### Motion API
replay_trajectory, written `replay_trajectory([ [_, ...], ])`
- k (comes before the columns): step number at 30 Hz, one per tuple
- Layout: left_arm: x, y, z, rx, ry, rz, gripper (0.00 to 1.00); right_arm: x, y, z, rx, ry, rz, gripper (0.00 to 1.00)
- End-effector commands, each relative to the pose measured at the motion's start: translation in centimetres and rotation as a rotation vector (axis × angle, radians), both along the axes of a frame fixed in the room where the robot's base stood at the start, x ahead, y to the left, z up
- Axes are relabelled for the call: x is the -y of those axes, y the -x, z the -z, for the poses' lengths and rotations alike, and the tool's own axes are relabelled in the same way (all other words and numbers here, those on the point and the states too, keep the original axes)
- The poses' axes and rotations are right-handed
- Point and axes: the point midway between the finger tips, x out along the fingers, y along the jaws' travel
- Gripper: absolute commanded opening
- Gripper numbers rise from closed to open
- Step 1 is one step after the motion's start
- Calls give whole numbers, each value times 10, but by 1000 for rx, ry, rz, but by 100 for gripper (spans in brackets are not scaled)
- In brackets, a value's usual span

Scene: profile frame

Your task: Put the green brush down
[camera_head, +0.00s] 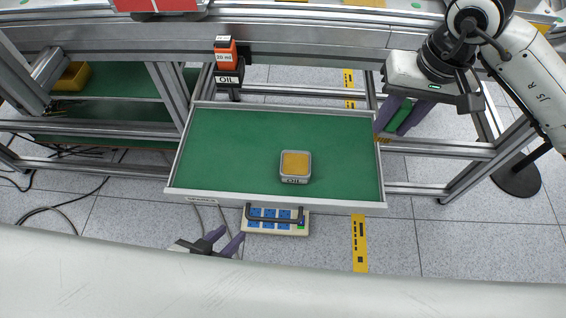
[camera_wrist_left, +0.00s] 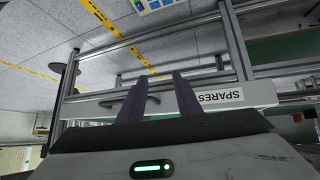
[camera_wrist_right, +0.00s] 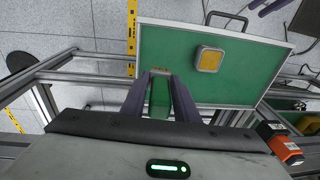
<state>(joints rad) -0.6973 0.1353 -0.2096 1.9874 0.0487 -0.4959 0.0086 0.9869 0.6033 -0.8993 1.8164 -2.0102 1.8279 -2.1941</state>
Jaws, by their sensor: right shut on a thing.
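The green brush (camera_head: 400,115) is held between the purple fingers of my right gripper (camera_head: 398,120), to the right of the open drawer. The brush also shows in the right wrist view (camera_wrist_right: 160,98), upright between the fingers, near the drawer's side wall. Part of it is hidden by the fingers. The drawer (camera_head: 230,145) is pulled out and has a green floor. My left gripper (camera_head: 226,239) is in front of the drawer, below its front edge. Its two fingers stand apart with nothing between them in the left wrist view (camera_wrist_left: 162,90).
A square grey tin with a yellow top (camera_head: 295,166) sits in the drawer, right of middle. The rest of the drawer floor is clear. A bar handle (camera_head: 274,219) is on the drawer front. An orange and black OIL container (camera_head: 227,62) stands behind the drawer's left part.

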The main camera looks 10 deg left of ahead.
Motion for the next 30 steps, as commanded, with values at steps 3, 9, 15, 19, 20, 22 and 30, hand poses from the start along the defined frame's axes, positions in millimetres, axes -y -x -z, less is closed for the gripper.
replay_trajectory([
  [3,3,-2,27,4,3,7,31,-14,-8,53,-51,43,-11,2],
  [9,4,-4,30,13,5,10,31,-23,-11,77,-87,83,-22,2],
  [15,5,-6,25,19,5,10,31,-22,-11,87,-92,86,-20,2],
  [19,5,-6,27,19,6,10,31,-23,-9,112,-95,85,-20,2],
  [20,5,-6,27,19,6,10,31,-23,-10,118,-94,85,-20,2],
  [22,5,-6,28,19,6,10,31,-23,-10,129,-93,86,-21,2],
  [30,4,-6,30,19,5,10,31,-22,-10,152,-92,85,-20,2],
])
